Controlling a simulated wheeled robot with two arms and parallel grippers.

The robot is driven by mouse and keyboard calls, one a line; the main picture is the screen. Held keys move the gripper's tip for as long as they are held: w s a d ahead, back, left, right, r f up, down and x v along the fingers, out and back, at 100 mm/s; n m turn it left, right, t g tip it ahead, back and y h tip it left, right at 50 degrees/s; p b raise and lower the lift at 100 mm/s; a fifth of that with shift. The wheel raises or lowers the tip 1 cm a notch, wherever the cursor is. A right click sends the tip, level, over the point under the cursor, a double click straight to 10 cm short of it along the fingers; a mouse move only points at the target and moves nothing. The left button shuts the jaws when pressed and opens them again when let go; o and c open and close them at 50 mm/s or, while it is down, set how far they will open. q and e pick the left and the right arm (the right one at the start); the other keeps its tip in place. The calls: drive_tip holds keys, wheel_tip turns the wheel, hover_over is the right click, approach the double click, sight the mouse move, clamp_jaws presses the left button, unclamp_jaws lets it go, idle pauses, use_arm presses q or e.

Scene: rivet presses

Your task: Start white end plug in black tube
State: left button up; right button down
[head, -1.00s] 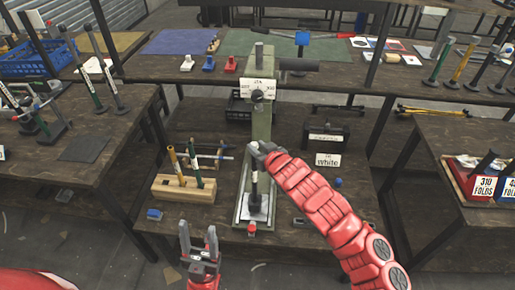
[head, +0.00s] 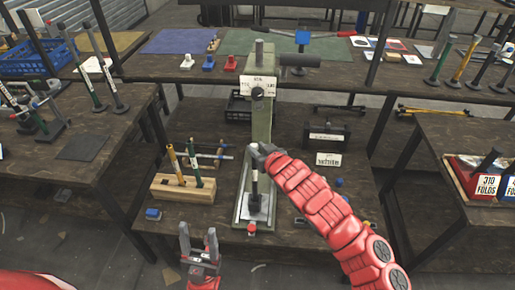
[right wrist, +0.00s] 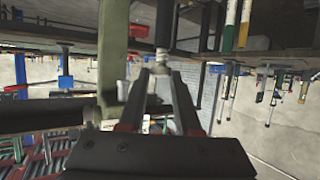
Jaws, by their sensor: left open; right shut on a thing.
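The black tube (head: 254,190) stands upright on the base of the green press (head: 261,120). My right gripper (head: 256,152) is over the tube's top end, in front of the press column. My left gripper (head: 199,243) is open and empty, low in front of the bench, left of the press.
A small blue block (head: 153,214) lies at the bench's front edge. White, blue and red plugs (head: 208,64) stand on the shelf behind. A label card (head: 328,160) is on the right.

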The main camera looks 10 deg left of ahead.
drive_tip(key=shift+f+b, duration=0.45)
drive_tip(key=shift+f, duration=0.05)
drive_tip(key=c, duration=0.5)
unclamp_jaws()
drive_tip(key=p+v, duration=1.1)
drive_tip(key=v, duration=0.6)
drive_tip(key=shift+s+d+r+p, duration=0.1)
drive_tip(key=shift+s+p, duration=0.1)
drive_tip(key=shift+p, duration=0.1)
